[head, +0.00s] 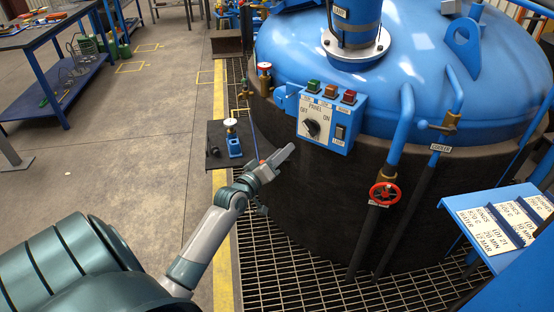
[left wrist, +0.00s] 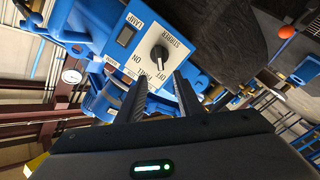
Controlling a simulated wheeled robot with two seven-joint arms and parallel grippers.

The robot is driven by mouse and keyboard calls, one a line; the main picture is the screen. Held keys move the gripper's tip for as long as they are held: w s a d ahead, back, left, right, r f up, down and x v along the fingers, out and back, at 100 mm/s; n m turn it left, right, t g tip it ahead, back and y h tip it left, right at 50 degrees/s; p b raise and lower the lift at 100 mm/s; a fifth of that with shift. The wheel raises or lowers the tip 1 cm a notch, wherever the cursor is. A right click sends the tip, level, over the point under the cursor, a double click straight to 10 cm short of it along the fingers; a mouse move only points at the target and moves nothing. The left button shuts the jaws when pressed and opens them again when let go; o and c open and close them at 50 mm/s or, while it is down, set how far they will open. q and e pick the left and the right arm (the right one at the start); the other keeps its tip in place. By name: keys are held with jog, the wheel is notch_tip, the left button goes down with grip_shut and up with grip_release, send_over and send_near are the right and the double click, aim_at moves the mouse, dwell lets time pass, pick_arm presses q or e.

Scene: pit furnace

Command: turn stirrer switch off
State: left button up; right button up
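The stirrer switch is a round black knob (head: 312,127) on the pale face of the control panel (head: 327,142), which is fixed to the blue furnace lid. OFF and ON are printed around the knob. In the left wrist view the knob (left wrist: 158,54) sits just beyond the fingertips, with the word STIRRER beside it. I cannot tell which word it points to. My left gripper (head: 284,155) is below and left of the panel in the head view. In the left wrist view its two dark fingers (left wrist: 162,82) are apart, with nothing between them. My right gripper is not in view.
A lamp switch (head: 340,132) is beside the knob, and several coloured buttons (head: 331,91) top the panel. A red valve wheel (head: 385,194) and pipes stand to the right. A small gauge device (head: 233,140) stands left of my gripper.

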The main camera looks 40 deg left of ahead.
pick_arm(q)
jog(key=shift+s+d, duration=0.15)
jog(key=shift+s, duration=1.2)
jog(key=s+d+f+m+g, duration=0.2)
jog(key=d+f, duration=0.2)
jog(key=f, duration=0.6)
jog(key=s+d+f+m+g+h, duration=0.1)
jog(key=s+d+f, duration=0.2)
jog(key=f, duration=0.7)
jog(key=s+d+f+m+g, duration=0.2)
jog(key=d+f, duration=0.2)
jog(key=f, duration=0.6)
jog(key=s+d+f+m+g+h, duration=0.1)
jog(key=s+d+f+m, duration=0.3)
jog(key=s+d+f, duration=0.6)
jog(key=s+d+f+m+g+h, duration=0.1)
jog(key=s+d+f+m+g, duration=0.2)
jog(key=s+d+f, duration=0.7)
jog(key=s+f+g, duration=0.1)
jog(key=s+f, duration=0.2)
jog(key=s, duration=0.2)
jog(key=shift+s+f+m+g+h, duration=0.2)
jog(key=shift+s+m+g+h, duration=0.1)
jog(key=shift+m+h, duration=0.1)
